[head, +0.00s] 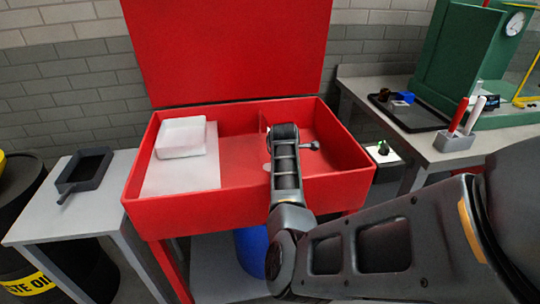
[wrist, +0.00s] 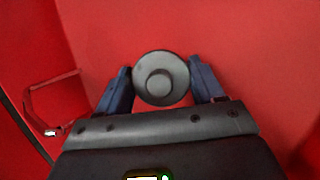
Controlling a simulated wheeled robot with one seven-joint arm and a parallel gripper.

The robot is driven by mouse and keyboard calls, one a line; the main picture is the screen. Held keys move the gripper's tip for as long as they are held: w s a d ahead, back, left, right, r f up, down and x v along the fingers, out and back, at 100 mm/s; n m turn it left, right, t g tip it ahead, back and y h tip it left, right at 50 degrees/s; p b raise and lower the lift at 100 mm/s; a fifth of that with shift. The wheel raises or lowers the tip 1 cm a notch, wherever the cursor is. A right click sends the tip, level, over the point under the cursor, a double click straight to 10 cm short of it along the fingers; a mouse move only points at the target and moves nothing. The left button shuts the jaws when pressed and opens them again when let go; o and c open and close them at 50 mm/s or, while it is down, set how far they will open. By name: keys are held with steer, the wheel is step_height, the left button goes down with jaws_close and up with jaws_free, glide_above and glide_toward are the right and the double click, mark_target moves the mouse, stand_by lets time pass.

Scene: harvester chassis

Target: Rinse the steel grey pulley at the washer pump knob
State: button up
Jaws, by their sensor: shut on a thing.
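The steel grey pulley (wrist: 160,78) is a round grey disc with a raised hub, seen face-on in the wrist view. My gripper (wrist: 160,72) is shut on it, with one dark finger at each side. In the head view my gripper (head: 284,132) reaches down into the right part of the red washer basin (head: 245,218), and my own wrist mostly hides the pulley. A small grey knob on a short stem (head: 314,146) shows just right of my gripper; I cannot tell whether they touch.
A white tray (head: 181,138) sits on a pale board at the basin's left. A red bent tube (wrist: 38,98) stands left of my gripper. The red lid (head: 230,50) is raised behind. A side table (head: 100,205) is at left, a cluttered bench (head: 425,145) at right.

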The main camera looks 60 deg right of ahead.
steer(key=shift+r, duration=0.2)
steer(key=p, duration=0.1)
steer(key=s+r+p, duration=0.1)
steer(key=p, duration=0.1)
steer(key=shift+s+a+r, duration=0.25)
steer(key=shift+a+r, duration=0.05)
steer(key=shift+a, duration=0.1)
steer(key=shift+s+a+r+p, duration=0.35)
steer(key=shift+s+r, duration=0.2)
steer(key=shift+s, duration=0.2)
steer(key=shift+s+a+r+p, duration=0.25)
steer(key=shift+s+a+r, duration=0.1)
steer(key=shift+s+r, duration=0.3)
steer(key=shift+f, duration=0.15)
